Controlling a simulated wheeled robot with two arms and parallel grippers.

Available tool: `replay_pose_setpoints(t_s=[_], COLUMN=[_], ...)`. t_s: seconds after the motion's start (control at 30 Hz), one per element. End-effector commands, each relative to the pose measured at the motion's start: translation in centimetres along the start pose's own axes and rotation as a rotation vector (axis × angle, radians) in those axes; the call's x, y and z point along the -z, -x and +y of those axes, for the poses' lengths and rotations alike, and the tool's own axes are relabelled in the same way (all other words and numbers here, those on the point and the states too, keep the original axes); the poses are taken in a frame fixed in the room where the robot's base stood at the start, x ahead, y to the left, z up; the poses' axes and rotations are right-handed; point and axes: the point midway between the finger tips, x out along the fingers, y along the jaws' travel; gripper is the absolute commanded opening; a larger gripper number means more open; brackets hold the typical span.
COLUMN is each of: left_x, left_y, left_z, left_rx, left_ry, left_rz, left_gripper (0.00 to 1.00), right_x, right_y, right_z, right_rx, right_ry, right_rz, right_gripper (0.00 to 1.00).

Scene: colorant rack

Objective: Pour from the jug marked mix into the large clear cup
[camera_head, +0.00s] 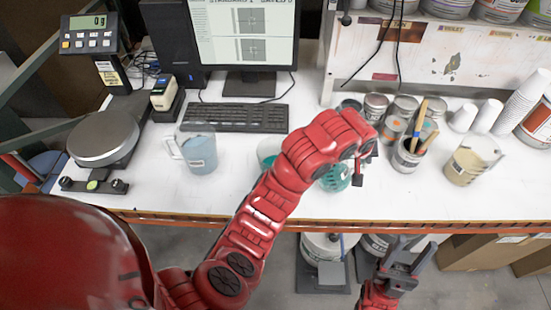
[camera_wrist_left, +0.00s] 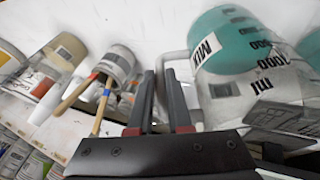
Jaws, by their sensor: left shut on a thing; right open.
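The jug marked mix (camera_head: 335,179) is clear with teal liquid. It stands on the bench, partly hidden behind my left arm. The wrist view shows its MIX label and measuring marks on the jug (camera_wrist_left: 240,65). My left gripper (camera_head: 358,172) is shut on the jug's handle; its fingers (camera_wrist_left: 163,85) straddle the handle in the wrist view. A clear vessel with teal in it (camera_head: 267,151), possibly the large clear cup, is mostly hidden behind my left arm. My right gripper (camera_head: 413,247) is open and empty, in front of the bench edge.
A jug of grey-blue liquid (camera_head: 198,152) stands left, a jug of beige liquid (camera_head: 470,163) right. A can with brushes (camera_head: 406,158) and several tins are right of the mix jug.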

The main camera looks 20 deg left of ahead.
Motion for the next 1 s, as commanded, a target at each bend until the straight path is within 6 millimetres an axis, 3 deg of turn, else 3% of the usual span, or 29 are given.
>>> replay_pose_setpoints(t_s=[0.17,0.53,0.8,1.0], left_x=[-0.9,-2.1,-2.2,-1.5], left_y=[-1.8,-5.1,-5.6,-4.2], left_z=[0.6,0.6,0.7,1.2], left_rx=[0.097,0.283,0.338,0.345], left_ry=[-0.043,-0.113,-0.133,-0.136], left_rz=[-0.006,-0.014,-0.015,-0.016], left_gripper=[0.0,0.0,0.0,0.0], right_x=[0.1,-0.2,-0.3,0.0], right_y=[-0.3,1.1,1.6,-0.2], right_z=[0.0,-0.1,-0.1,0.0], right_rx=[0.0,0.0,0.0,0.0], right_ry=[0.0,0.0,0.0,0.0], right_rz=[0.0,0.0,0.0,0.0], right_gripper=[0.5,0.5,0.5,0.5])
